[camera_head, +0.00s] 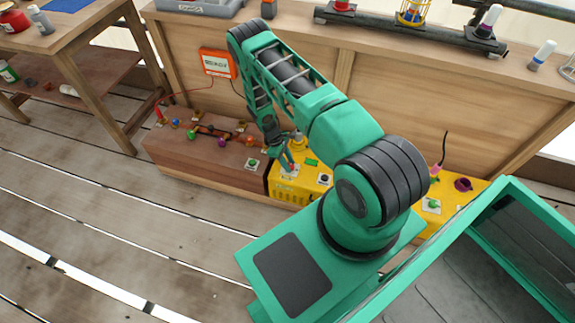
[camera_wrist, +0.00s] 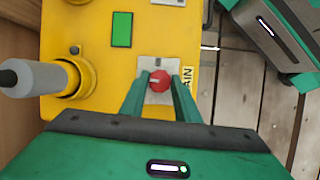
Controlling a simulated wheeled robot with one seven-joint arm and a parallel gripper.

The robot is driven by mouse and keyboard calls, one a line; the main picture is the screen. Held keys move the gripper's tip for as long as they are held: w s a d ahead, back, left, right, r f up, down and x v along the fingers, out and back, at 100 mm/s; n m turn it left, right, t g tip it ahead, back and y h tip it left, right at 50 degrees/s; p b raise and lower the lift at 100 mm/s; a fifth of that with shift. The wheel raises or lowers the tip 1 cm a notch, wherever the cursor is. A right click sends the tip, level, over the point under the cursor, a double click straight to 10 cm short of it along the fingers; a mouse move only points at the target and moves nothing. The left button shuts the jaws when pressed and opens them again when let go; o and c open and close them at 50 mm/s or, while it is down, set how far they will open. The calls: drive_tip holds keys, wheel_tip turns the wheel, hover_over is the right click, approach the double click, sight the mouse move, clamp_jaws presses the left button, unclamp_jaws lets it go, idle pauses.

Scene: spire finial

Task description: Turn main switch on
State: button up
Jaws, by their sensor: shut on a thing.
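The main switch is a red knob (camera_wrist: 160,81) on a pale square plate (camera_wrist: 153,65), on top of a yellow box (camera_wrist: 100,20). Black lettering ending in "AIN" shows beside the plate in the wrist view. My gripper (camera_wrist: 159,86) is shut on the red knob, one green finger on each side of it. In the head view my gripper (camera_head: 286,160) reaches down to the yellow box (camera_head: 289,190), and the knob is hard to make out there. A bright green rectangle (camera_wrist: 122,29) sits on the box top near the switch plate.
A grey cylinder (camera_wrist: 38,78) stands in a yellow ring socket on the box. A brown box (camera_head: 190,160) with several coloured knobs lies to the left. A wooden panel (camera_head: 300,90) rises behind. An orange unit (camera_head: 218,63) hangs on it. The floor in front is clear.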

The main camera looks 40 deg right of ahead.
drive_tip(key=m+y, duration=0.1)
drive_tip(key=m, duration=0.3)
drive_tip(key=shift+d+g, duration=0.15)
drive_tip(key=shift+g, duration=0.15)
drive_tip(key=m+y, duration=0.2)
drive_tip(key=m, duration=0.2)
drive_tip(key=shift+d+m, duration=0.15)
drive_tip(key=shift+m, duration=0.15)
drive_tip(key=m+y, duration=0.2)
drive_tip(key=m, duration=0.2)
drive_tip(key=shift+d, duration=0.15)
drive_tip(key=shift+s+d+m+t+y, duration=0.1)
drive_tip(key=shift+m+t+y, duration=0.25)
drive_tip(key=shift+m, duration=0.8)
drive_tip(key=shift+s+m+t+y, duration=0.1)
drive_tip(key=shift+m+t+y, duration=0.25)
drive_tip(key=shift+m, duration=0.8)
drive_tip(key=o, duration=1)
drive_tip(key=shift+o, duration=0.2)
drive_tip(key=shift+w, duration=0.1)
